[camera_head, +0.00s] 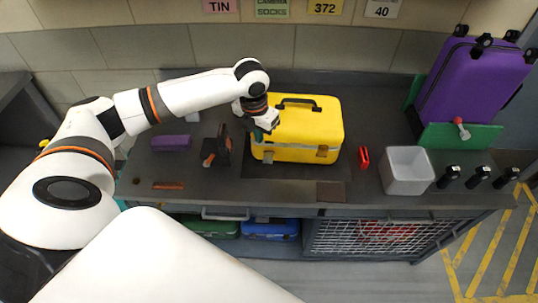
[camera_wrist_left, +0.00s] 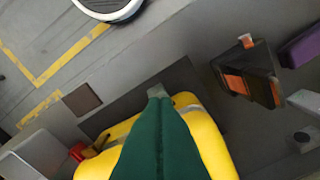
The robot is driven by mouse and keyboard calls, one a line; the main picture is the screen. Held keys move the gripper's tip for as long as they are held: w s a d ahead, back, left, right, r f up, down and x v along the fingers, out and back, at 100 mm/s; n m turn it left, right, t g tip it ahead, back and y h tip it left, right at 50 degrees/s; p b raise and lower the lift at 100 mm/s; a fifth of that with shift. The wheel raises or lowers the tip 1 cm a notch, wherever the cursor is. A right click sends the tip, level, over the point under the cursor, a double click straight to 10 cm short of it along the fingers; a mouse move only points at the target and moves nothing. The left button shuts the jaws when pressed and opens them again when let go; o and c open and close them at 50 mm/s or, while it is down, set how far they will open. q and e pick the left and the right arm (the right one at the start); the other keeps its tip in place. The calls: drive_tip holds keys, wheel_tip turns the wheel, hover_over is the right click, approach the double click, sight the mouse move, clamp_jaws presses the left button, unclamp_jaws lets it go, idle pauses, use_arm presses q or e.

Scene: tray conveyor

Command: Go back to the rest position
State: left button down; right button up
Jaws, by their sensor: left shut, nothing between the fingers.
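My left gripper (camera_head: 262,134) is at the left side of the yellow case (camera_head: 320,125), close to its top edge. I cannot tell if it touches the case. In the left wrist view the gripper's green fingers (camera_wrist_left: 158,92) are together with nothing between them, and the yellow case (camera_wrist_left: 208,135) lies behind them. The case stands closed on the dark workbench (camera_head: 235,192), with its black handle (camera_head: 297,102) on top. My left arm reaches in from the left above the bench. My right gripper is not in view.
A black and orange device (camera_head: 222,147) and a purple block (camera_head: 171,142) are left of the case. A red item (camera_head: 364,158) and a grey bin (camera_head: 407,172) are to its right. A purple suitcase (camera_head: 472,80) stands at the far right.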

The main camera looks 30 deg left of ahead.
use_arm(q)
drive_tip(key=shift+r, duration=0.85)
